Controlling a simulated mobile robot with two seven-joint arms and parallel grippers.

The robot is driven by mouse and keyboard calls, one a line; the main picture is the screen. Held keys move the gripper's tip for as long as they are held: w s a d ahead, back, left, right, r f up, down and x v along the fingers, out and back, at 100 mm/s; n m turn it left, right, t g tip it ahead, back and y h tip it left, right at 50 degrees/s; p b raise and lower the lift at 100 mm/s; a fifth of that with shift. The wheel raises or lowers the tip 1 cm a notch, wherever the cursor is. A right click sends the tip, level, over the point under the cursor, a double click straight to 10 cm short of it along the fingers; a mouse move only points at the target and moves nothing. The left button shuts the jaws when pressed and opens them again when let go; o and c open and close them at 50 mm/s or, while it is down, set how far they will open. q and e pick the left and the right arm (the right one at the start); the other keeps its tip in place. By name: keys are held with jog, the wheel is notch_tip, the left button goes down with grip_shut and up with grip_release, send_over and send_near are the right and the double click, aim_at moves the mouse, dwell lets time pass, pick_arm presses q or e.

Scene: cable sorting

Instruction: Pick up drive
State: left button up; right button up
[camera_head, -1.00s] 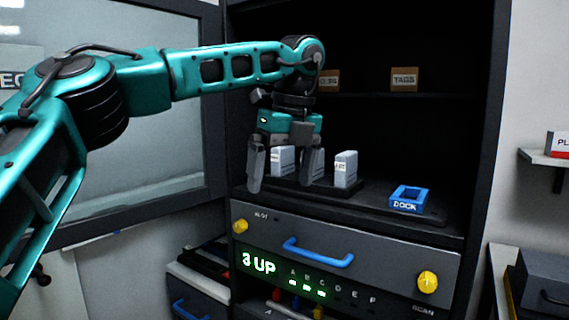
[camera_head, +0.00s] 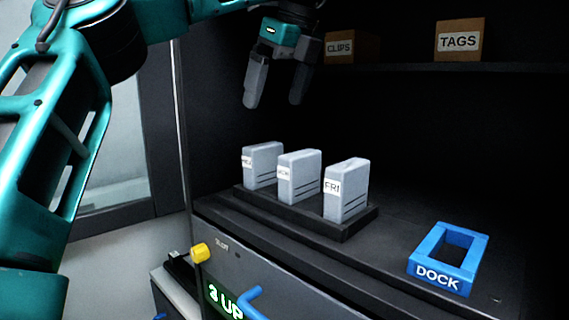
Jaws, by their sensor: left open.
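Three grey drives stand upright in a row on a black tray (camera_head: 300,215) on the cabinet's shelf. The left drive (camera_head: 265,165) has a label that is hard to read. The middle drive (camera_head: 302,178) has a small label, perhaps "MON". The right drive (camera_head: 348,190) is labelled "FRI". My left gripper (camera_head: 274,102) is open and empty, with its fingers pointing down, above and apart from the left and middle drives. My right gripper is not in view.
A blue open-topped holder marked "DOCK" (camera_head: 446,262) sits on the shelf to the right. Boxes labelled "CLIPS" (camera_head: 350,48) and "TAGS" (camera_head: 460,40) stand on the upper shelf. Below are a yellow knob (camera_head: 200,253) and a blue handle (camera_head: 250,303).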

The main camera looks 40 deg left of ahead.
aim_at(263, 144)
pick_arm(q)
jog(key=x, duration=0.7)
jog(key=shift+f, duration=0.1)
jog(key=shift+x, duration=2.9)
jog(key=shift+w+d, duration=0.1)
jog(key=c, duration=0.9)
jog(key=shift+c, duration=0.2)
notch_tip(263, 144, up, 14)
jog(key=shift+f, duration=0.15)
